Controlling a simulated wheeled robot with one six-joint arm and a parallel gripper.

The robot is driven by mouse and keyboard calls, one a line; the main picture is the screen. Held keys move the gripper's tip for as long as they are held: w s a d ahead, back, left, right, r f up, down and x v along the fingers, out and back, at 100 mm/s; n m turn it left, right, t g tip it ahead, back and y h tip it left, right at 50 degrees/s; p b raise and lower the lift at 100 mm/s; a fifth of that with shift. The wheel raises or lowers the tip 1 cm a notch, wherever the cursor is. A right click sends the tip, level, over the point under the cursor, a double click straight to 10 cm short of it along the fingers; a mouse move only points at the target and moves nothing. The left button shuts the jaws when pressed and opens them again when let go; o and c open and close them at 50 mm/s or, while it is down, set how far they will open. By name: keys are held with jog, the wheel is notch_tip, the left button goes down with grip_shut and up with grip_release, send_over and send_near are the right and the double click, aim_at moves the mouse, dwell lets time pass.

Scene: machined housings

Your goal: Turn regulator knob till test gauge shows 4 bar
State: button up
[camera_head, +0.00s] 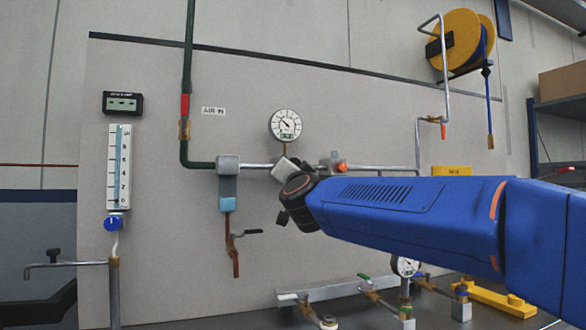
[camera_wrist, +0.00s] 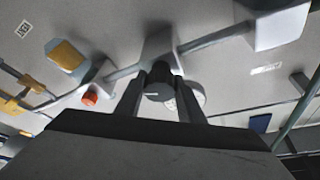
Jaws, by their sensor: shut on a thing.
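My gripper (camera_wrist: 160,79) is shut on the dark regulator knob (camera_wrist: 158,90), one finger on each side of it. A pale mark shows on the knob's face. The grey regulator body (camera_wrist: 159,45) sits on the pipe behind the knob. In the head view my wrist hides the knob and most of the regulator. A round white gauge (camera_head: 286,125) stands above it; its needle points up and left, and the numbers are too small to read. A second gauge (camera_head: 405,266) stands low on the bench manifold, partly behind my arm. I cannot tell which is the test gauge.
A filter with a blue bowl (camera_head: 228,204) hangs left of the regulator. An orange-red part (camera_head: 342,168) sits on the pipe to its right. A blue-scaled tube meter (camera_head: 119,168) and small display (camera_head: 122,103) are at left. A yellow hose reel (camera_head: 457,40) hangs top right.

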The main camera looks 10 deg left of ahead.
jog(key=shift+m+h, duration=0.6)
jog(key=shift+m, duration=0.6)
jog(key=o, duration=1.1)
jog(key=shift+c, duration=0.2)
jog(key=shift+s, duration=0.1)
jog(key=v, duration=1.7)
jog(key=shift+s, duration=0.1)
